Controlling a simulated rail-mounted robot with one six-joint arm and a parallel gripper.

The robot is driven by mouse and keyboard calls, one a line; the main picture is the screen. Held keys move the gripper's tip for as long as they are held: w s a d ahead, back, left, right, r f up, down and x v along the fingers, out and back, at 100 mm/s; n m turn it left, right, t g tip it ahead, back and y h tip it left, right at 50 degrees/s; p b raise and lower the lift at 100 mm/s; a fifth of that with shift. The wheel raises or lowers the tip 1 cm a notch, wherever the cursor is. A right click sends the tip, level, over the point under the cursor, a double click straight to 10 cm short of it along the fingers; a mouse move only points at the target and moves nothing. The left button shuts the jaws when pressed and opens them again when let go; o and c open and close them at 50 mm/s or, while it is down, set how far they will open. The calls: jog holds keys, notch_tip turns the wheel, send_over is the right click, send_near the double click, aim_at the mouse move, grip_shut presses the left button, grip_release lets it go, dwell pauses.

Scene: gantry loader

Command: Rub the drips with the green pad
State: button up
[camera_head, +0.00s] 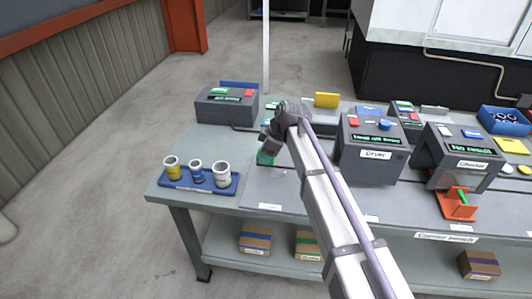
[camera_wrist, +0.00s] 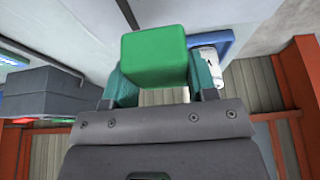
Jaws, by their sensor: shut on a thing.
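My gripper (camera_head: 268,143) is over the left part of the bench (camera_head: 180,145). It is shut on the green pad (camera_head: 265,158), which sticks out below the jaws close to the bench top. In the wrist view the green pad (camera_wrist: 153,56) is a block held between the two teal fingers of my gripper (camera_wrist: 160,82). Whether the pad touches the surface, I cannot tell. I cannot make out any drips in either view; the arm and pad cover part of the bench.
A blue tray (camera_head: 212,190) with three cups stands at the bench's left front. A grey machine (camera_head: 227,104) stands behind. The dryer (camera_head: 373,150) and another machine (camera_head: 462,155) stand to the right. A grey panel (camera_head: 262,190) between tray and arm looks bare.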

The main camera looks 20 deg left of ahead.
notch_tip(320, 180, up, 3)
jog(key=p, duration=0.3)
jog(key=shift+r, duration=0.15)
jog(key=shift+f, duration=0.2)
jog(key=shift+d, duration=0.1)
